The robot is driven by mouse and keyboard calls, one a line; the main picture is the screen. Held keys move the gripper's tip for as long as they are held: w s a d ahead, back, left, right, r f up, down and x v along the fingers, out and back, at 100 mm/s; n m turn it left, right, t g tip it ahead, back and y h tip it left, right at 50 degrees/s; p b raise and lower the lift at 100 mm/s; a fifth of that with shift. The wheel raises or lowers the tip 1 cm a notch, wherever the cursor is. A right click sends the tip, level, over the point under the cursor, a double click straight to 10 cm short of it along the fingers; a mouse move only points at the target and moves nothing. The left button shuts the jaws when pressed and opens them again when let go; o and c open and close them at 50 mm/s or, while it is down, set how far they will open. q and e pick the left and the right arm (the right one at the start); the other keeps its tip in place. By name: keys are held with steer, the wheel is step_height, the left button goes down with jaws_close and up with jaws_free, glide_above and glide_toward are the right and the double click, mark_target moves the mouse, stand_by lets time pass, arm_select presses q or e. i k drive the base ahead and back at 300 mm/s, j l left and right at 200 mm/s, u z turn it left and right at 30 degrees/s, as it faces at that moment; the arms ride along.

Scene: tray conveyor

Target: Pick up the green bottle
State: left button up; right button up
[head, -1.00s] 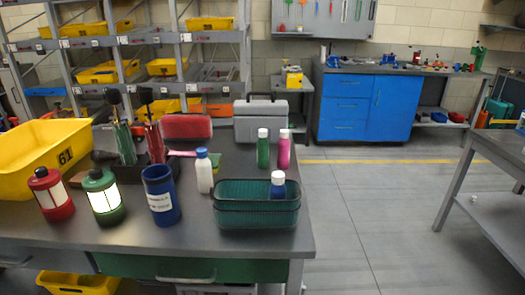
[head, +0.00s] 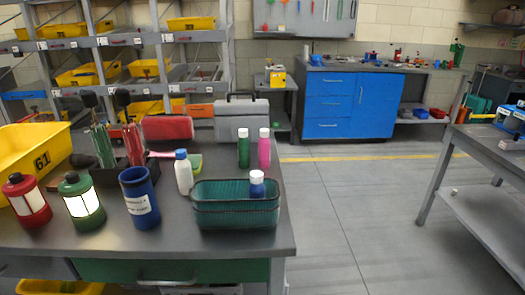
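The green bottle (head: 243,151) has a white cap and stands upright near the right edge of the grey table (head: 150,241). A pink bottle (head: 264,152) with a white cap stands close beside it on the right. A teal mesh basket (head: 225,214) is in front of both, with a blue bottle (head: 257,184) with a white cap inside it. A white bottle (head: 183,173) with a blue cap stands to the left of the basket. Neither of my grippers is in view.
A grey case (head: 241,122) stands behind the green bottle. Open floor (head: 350,215) lies right of the table.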

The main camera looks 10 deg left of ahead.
mark_target(244, 145)
steer(key=i+l+z, duration=0.15)
steer(key=l+z, duration=0.2)
steer(key=i+l+z, duration=0.2)
steer(key=l+z, duration=0.2)
steer(key=i+l+z, duration=0.55)
steer(key=l+z, duration=0.15)
steer(key=i+u, duration=0.25)
steer(key=u, duration=0.2)
steer(key=i+l+u, duration=0.1)
steer(key=u, duration=0.3)
steer(key=i+l+u, duration=0.2)
steer(key=i+u, duration=0.35)
steer(key=u, duration=0.35)
steer(key=i+u, duration=0.1)
steer(key=u, duration=0.4)
steer(key=i+u, duration=0.1)
steer(key=u, duration=0.35)
steer(key=l+u, duration=0.1)
steer(key=u, duration=0.4)
steer(key=i+l+u, duration=0.15)
steer(key=u, duration=0.3)
steer(key=l+u, duration=0.15)
steer(key=u, duration=0.35)
